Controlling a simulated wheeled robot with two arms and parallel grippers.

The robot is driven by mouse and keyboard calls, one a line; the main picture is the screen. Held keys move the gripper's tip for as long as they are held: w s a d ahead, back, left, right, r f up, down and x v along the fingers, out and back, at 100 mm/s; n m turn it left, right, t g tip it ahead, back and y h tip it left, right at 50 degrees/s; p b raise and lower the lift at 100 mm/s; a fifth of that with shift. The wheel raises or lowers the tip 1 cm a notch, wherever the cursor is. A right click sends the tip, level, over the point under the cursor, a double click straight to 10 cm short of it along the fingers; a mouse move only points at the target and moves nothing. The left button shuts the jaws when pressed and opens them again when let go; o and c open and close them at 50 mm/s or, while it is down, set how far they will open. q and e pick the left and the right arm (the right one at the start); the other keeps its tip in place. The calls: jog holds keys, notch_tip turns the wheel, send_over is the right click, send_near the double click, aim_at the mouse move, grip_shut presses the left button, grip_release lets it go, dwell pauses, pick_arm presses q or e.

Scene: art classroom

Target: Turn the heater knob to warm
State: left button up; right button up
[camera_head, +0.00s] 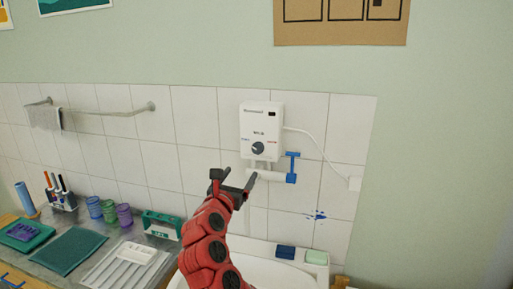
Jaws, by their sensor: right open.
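The heater (262,119) is a white box on the tiled wall, right of the picture's middle. Its dark round knob (258,148) is on the lower front, with small labels on both sides that are too small to read. My right gripper (234,177), on a red arm rising from the bottom, is open and empty. In the picture it is below and a little left of the knob, apart from it. My left gripper is not in view.
A white pipe with a blue lever (292,168) is just under the heater, close to my right gripper. A white sink (270,273) is below. Cups, a green box (162,225) and trays stand on the left counter. A towel rail (110,112) is at left.

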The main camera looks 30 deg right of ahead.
aim_at(257, 150)
jog(key=p+x, duration=0.4)
jog(key=x, duration=1.2)
jog(key=shift+w+d+p, duration=0.15)
jog(key=shift+d+p, duration=0.15)
jog(key=shift+p, duration=0.05)
jog(key=shift+w+d+f, duration=0.1)
jog(key=shift+w+d, duration=0.2)
jog(key=shift+w, duration=0.05)
jog(key=shift+c, duration=0.4)
grip_shut()
